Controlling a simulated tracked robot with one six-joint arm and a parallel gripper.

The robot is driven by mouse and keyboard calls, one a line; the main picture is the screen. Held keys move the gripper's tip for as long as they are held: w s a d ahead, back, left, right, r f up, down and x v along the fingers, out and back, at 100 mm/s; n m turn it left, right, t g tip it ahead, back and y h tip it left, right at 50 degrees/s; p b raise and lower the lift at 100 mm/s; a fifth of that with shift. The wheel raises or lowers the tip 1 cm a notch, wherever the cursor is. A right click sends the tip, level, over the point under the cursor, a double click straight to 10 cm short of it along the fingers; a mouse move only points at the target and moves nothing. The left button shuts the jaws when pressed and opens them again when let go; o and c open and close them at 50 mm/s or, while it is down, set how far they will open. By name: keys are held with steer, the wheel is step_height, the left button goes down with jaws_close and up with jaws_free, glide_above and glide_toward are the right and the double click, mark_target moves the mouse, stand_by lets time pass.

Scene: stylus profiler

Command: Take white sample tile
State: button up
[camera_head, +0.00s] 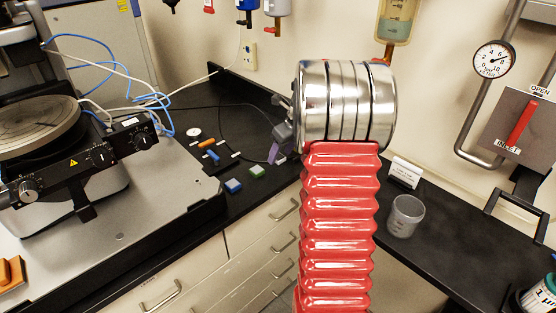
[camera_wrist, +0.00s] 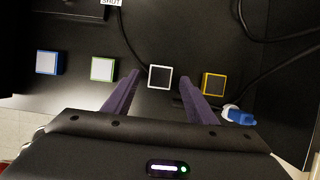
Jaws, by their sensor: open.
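The white sample tile (camera_wrist: 160,77), a dark square with a white rim, lies on the black bench in the wrist view. My gripper (camera_wrist: 159,80) is open, its two purple fingers on either side of the tile in the picture, with nothing held. The height of the fingertips above the bench cannot be told. In the head view my gripper (camera_head: 275,152) shows only partly behind my arm's silver and red links, and I cannot make out the white tile there.
Beside it lie a green-rimmed tile (camera_wrist: 102,69), a blue-rimmed tile (camera_wrist: 47,62) and a yellow-rimmed tile (camera_wrist: 213,84). A blue-and-white item (camera_wrist: 238,115) and black cables lie at right. A profiler (camera_head: 110,150) stands left; a clear beaker (camera_head: 405,215) stands right.

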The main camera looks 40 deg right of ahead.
steer(key=shift+w+f, duration=0.2)
steer(key=shift+f, duration=0.2)
steer(key=shift+c, duration=0.3)
steer(key=c, duration=1.1)
